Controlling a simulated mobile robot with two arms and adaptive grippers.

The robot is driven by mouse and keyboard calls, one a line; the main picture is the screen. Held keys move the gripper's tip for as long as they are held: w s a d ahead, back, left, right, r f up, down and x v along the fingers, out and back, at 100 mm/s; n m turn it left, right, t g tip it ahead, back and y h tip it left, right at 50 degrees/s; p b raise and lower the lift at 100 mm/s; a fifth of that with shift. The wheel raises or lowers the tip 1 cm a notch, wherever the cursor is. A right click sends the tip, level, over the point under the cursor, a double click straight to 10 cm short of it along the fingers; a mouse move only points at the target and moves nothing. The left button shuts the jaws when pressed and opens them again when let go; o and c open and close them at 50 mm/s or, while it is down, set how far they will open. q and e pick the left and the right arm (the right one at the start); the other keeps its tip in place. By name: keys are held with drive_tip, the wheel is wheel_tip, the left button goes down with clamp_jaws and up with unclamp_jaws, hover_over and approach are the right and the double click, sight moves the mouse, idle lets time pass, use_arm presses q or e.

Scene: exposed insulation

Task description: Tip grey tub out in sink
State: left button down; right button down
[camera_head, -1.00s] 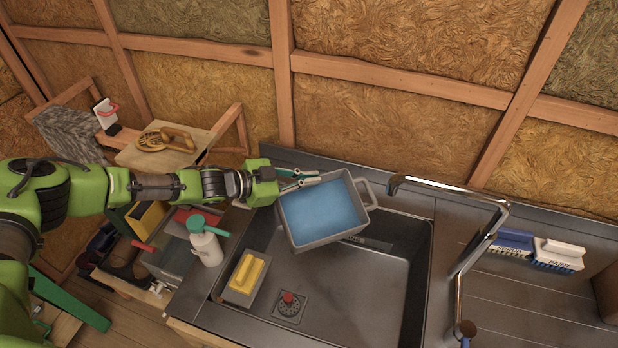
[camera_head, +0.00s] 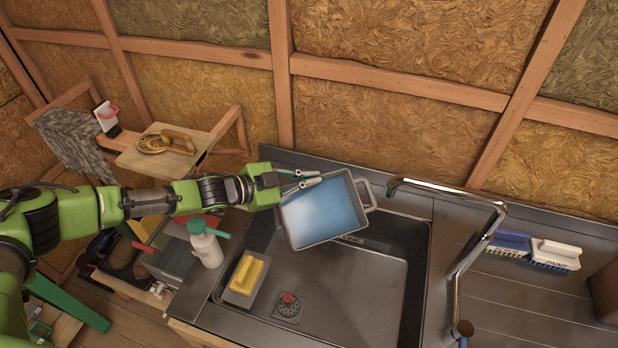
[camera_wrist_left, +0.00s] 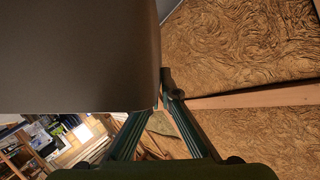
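The grey tub (camera_head: 298,246) is held tilted above the back left part of the sink (camera_head: 335,290), with its open side towards the head camera. Pale blue liquid (camera_head: 325,212) with a whitish sheen shows inside it. My left gripper (camera_head: 308,179) is at the tub's upper left rim, its fingers closed there; the handle on that side is hidden. The other handle sticks out at the upper right. In the left wrist view the tub's smooth grey side (camera_wrist_left: 75,55) fills the upper left, by my fingertips (camera_wrist_left: 165,85). My right gripper is not in view.
A yellow-handled float (camera_head: 246,276) lies at the sink's left edge, beside a red-topped drain (camera_head: 288,305). A spray bottle (camera_head: 206,245) stands left of the sink. Brushes (camera_head: 535,250) lie at the back right.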

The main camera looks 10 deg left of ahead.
use_arm(q)
drive_tip(key=shift+s+d+r+m, duration=0.2)
drive_tip(key=shift+s+r+m, duration=0.1)
drive_tip(key=shift+r, duration=0.25)
drive_tip(key=shift+s+d+r+t, duration=0.1)
drive_tip(key=shift+r+t, duration=0.1)
drive_tip(key=shift+t, duration=0.1)
drive_tip(key=shift+s+d+r+m, duration=0.1)
drive_tip(key=shift+s+m, duration=0.1)
drive_tip(key=shift+m, duration=0.2)
drive_tip(key=shift+s+d+r+m+t+b, duration=0.2)
drive_tip(key=shift+s+r+m+t+b, duration=0.1)
drive_tip(key=shift+s+b, duration=0.1)
drive_tip(key=shift+s, duration=0.1)
drive_tip(key=shift+s+d+r+m, duration=0.2)
drive_tip(key=shift+s+m, duration=0.2)
drive_tip(key=shift+s+t+b, duration=0.1)
drive_tip(key=shift+t+b, duration=0.2)
drive_tip(key=shift+b, duration=0.05)
